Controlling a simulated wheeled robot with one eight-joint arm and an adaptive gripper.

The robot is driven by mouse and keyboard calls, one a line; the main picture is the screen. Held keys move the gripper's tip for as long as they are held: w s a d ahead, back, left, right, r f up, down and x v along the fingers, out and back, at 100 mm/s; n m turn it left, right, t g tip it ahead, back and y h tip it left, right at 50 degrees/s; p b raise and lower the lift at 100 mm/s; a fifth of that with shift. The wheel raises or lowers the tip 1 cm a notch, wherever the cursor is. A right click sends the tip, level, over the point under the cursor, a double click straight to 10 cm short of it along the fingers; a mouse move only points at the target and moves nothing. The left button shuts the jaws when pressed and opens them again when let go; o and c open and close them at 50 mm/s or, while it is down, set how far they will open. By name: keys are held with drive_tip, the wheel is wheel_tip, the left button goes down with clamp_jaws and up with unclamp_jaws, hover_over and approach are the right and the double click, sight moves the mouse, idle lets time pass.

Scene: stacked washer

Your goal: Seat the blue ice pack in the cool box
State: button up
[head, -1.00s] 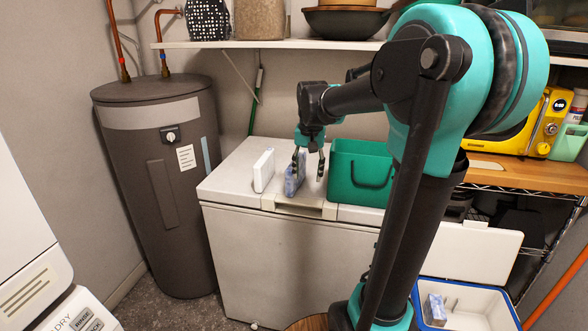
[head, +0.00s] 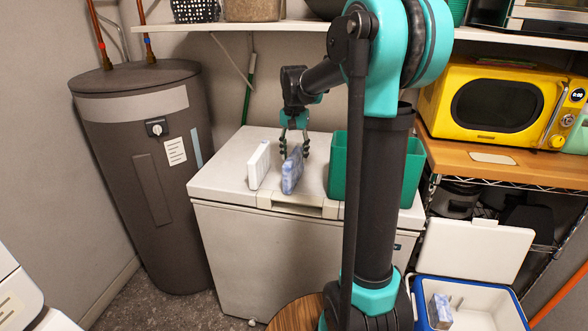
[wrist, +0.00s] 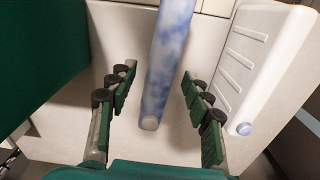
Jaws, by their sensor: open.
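The blue ice pack (head: 292,172) stands upright on the white chest freezer, its cloudy blue side showing. My gripper (head: 294,150) is open just above and around its upper part. In the wrist view the blue ice pack (wrist: 166,60) runs between the two open fingers of my gripper (wrist: 160,88), with a gap visible on both sides. The cool box (head: 478,302) is at the lower right, blue outside and white inside, its white lid (head: 475,250) open. A small bluish-white pack (head: 440,310) lies in its left part.
A white ribbed pack (head: 259,166) stands close left of the blue one; it also shows in the wrist view (wrist: 262,60). A green bin (head: 413,170) stands to the right on the freezer (head: 235,183). A shelf (head: 240,27) hangs above; a water heater (head: 145,185) stands left.

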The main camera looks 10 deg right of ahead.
sight(294, 170)
drive_tip(key=shift+s+a+f, duration=0.1)
drive_tip(key=shift+s+f, duration=0.1)
drive_tip(key=shift+f, duration=1.45)
drive_tip(key=shift+s+a+f, duration=0.1)
drive_tip(key=shift+s+f, duration=0.1)
drive_tip(key=shift+f, duration=1.4)
drive_tip(key=shift+c, duration=0.5)
clamp_jaws()
